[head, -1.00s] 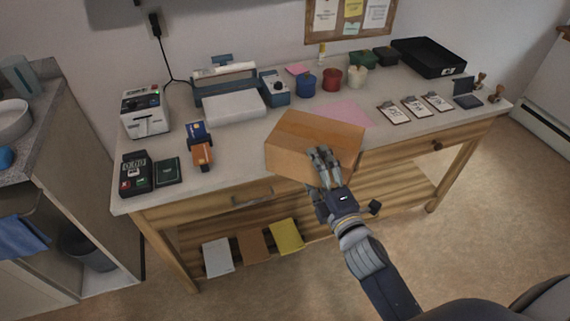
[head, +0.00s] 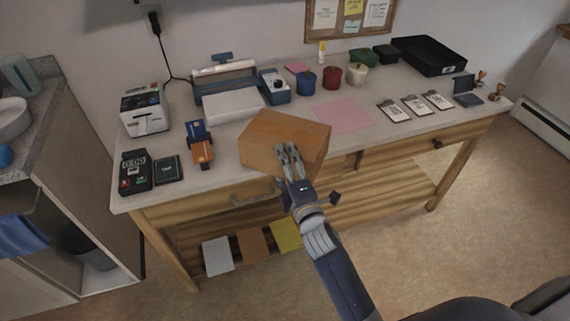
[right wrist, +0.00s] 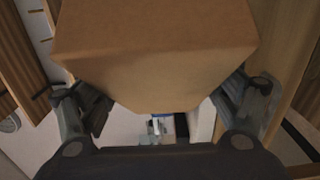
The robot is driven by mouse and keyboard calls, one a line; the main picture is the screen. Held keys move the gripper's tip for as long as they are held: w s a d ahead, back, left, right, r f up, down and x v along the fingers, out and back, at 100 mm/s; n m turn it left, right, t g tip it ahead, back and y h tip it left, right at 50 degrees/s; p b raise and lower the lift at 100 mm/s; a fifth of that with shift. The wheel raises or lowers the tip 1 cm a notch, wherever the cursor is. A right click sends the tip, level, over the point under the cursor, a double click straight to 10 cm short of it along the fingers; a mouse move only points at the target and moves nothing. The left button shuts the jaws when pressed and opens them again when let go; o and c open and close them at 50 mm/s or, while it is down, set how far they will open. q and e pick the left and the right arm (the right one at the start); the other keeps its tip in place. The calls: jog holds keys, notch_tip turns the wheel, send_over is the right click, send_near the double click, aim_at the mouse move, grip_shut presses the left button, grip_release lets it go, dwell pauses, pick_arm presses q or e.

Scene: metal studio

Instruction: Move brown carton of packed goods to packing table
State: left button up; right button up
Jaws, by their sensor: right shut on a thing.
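The brown carton (head: 284,135) is at the front edge of the packing table (head: 228,175), left of the table's middle. My right gripper (head: 289,160) is shut on the carton from its near side. In the right wrist view the carton (right wrist: 155,45) fills the upper middle, with the fingers (right wrist: 165,108) on both sides of it. The carton looks raised at the table's front; whether its underside touches the tabletop cannot be told. My left gripper is not in view.
Near the carton are a payment terminal (head: 135,172), an orange and blue item (head: 200,145), a white-covered device (head: 230,105) and a pink sheet (head: 343,116). Clipboards (head: 415,104) and a black tray (head: 428,55) are at the right. A lower shelf (head: 380,195) holds several folders.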

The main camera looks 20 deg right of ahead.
jog(key=shift+f, duration=0.1)
jog(key=o, duration=1.2)
